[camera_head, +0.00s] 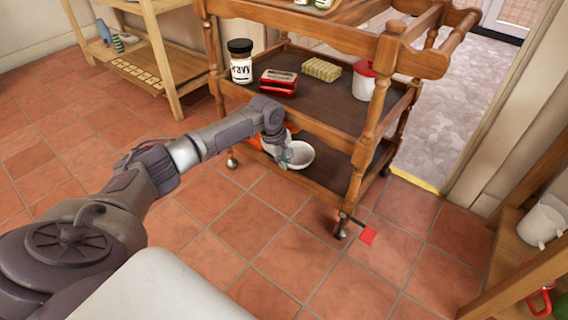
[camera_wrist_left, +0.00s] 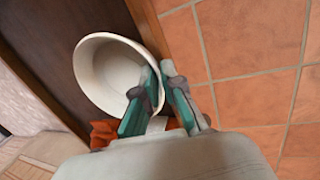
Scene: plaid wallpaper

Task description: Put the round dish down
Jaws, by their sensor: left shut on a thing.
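The round dish is a white bowl (camera_head: 300,154), low at the near side of the wooden trolley, by its bottom shelf. My left gripper (camera_head: 284,160) is shut on the bowl's rim from the near left. In the left wrist view the bowl (camera_wrist_left: 92,72) is tilted to the camera, its inside empty, with its rim between the greenish fingers (camera_wrist_left: 159,76). Dark shelf surface shows behind it there. I cannot tell whether its underside touches the shelf. My right gripper is not in view.
The trolley's middle shelf (camera_head: 320,107) above carries a gravy jar (camera_head: 240,68), a red item (camera_head: 278,82), a yellow block (camera_head: 322,69) and a red-lidded pot (camera_head: 364,82). An orange thing (camera_wrist_left: 103,133) lies close to the bowl. Trolley posts stand nearby.

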